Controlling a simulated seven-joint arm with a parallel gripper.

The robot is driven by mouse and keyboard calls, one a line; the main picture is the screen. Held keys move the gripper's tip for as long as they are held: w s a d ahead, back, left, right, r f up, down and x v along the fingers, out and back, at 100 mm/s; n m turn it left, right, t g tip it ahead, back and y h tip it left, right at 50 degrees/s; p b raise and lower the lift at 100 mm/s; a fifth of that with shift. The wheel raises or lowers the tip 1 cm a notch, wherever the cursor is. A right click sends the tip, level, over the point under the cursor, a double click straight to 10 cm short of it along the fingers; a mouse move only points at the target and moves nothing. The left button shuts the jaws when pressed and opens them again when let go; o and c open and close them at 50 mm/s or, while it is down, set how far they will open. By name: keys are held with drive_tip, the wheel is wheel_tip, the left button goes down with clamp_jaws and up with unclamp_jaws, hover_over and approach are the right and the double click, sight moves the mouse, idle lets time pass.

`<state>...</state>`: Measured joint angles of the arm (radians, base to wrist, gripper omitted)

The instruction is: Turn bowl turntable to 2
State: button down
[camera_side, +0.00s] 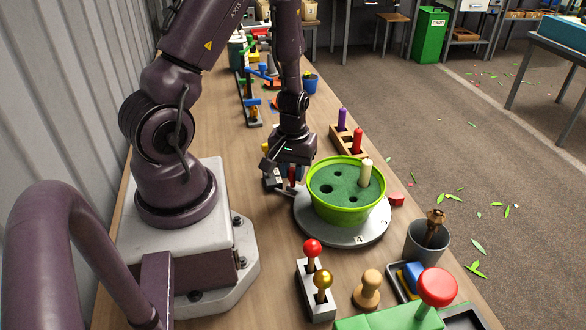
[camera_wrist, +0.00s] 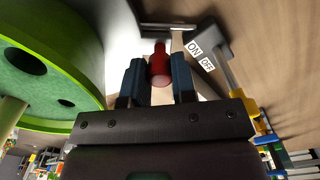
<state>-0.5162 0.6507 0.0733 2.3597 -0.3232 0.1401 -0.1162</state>
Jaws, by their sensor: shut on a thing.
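My gripper (camera_side: 287,178) is at the turntable's left rim. In the wrist view, my gripper (camera_wrist: 158,82) has its blue-grey fingers shut on a red knob (camera_wrist: 160,62). The knob seems to stand at the turntable's edge; its base is hidden. The green bowl (camera_wrist: 92,60) is close on the left.
A switch plate (camera_wrist: 205,50) marked ON and OFF is near my fingers. A wooden rack (camera_side: 345,140) with purple and red pegs stands behind. In front are a two-knob grey block (camera_side: 315,290), a wooden pawn (camera_side: 369,290), a grey cup (camera_side: 425,245) and a red button (camera_side: 437,287).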

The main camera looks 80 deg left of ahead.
drive_tip(key=c, duration=0.9)
unclamp_jaws()
drive_tip(key=shift+c, duration=0.2)
wheel_tip(320, 180, up, 13)
drive_tip(key=s+d+r+m+t, duration=0.3)
drive_tip(key=d+r+m+t, duration=0.2)
drive_tip(key=d+r+m, duration=0.6)
drive_tip(key=d+r, duration=0.4)
drive_tip(key=r, duration=0.2)
drive_tip(key=shift+r+m+t, duration=0.15)
drive_tip(key=shift+m+t, duration=0.15)
